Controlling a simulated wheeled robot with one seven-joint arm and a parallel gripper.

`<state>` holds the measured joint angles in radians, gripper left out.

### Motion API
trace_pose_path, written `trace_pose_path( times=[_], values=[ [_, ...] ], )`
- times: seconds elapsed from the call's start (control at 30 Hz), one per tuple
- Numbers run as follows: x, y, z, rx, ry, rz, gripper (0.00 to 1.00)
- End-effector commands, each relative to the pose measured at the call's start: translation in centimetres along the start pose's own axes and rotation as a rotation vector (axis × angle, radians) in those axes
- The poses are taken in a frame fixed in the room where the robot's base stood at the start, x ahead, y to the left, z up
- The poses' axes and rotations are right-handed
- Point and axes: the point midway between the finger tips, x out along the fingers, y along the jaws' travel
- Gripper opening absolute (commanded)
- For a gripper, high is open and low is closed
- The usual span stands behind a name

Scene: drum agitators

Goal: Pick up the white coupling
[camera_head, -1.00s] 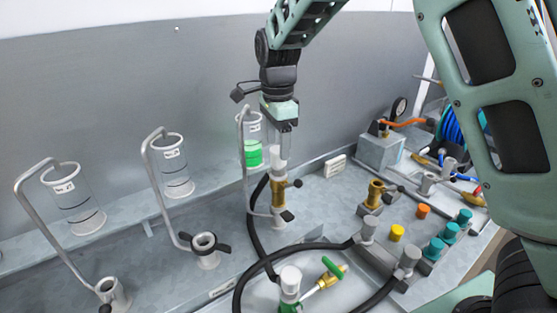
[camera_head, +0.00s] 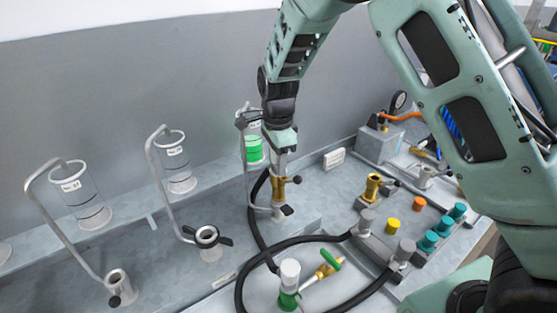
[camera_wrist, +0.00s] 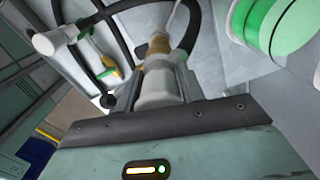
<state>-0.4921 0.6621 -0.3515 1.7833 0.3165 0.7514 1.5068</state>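A white coupling (camera_wrist: 157,88) sits on top of an upright brass fitting (camera_head: 278,188), which also shows in the wrist view (camera_wrist: 158,46). My gripper (camera_head: 279,165) points straight down over this fitting. In the wrist view its fingers (camera_wrist: 158,82) stand on both sides of the white coupling. I cannot tell whether they press on it or leave a small gap. In the head view the fingers mostly hide the coupling. Another white cylinder (camera_head: 290,271) stands on a green base at the front.
Black hoses (camera_head: 247,215) curve close to the fitting. A beaker with green bands (camera_head: 253,150) stands just behind my gripper. Two clear beakers (camera_head: 175,165) on bent tubes are to the left. Teal caps (camera_head: 440,229) and a green-handled valve (camera_head: 328,262) are to the right.

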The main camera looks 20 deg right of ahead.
Motion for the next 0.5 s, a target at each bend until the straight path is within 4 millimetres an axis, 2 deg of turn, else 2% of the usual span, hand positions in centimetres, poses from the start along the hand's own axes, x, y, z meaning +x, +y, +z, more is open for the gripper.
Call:
trace_pose_path(
  times=[0.03, 0.1, 0.37, 0.5],
  values=[
    [0.0, 0.0, 0.0, 0.000, 0.000, 0.000, 0.23],
    [0.0, 0.0, 0.0, 0.000, 0.000, 0.000, 0.06],
    [-0.2, -0.1, 0.0, 0.000, -0.001, -0.002, 0.06],
    [-1.6, -0.1, 0.1, 0.000, -0.002, -0.006, 0.06]
  ],
)
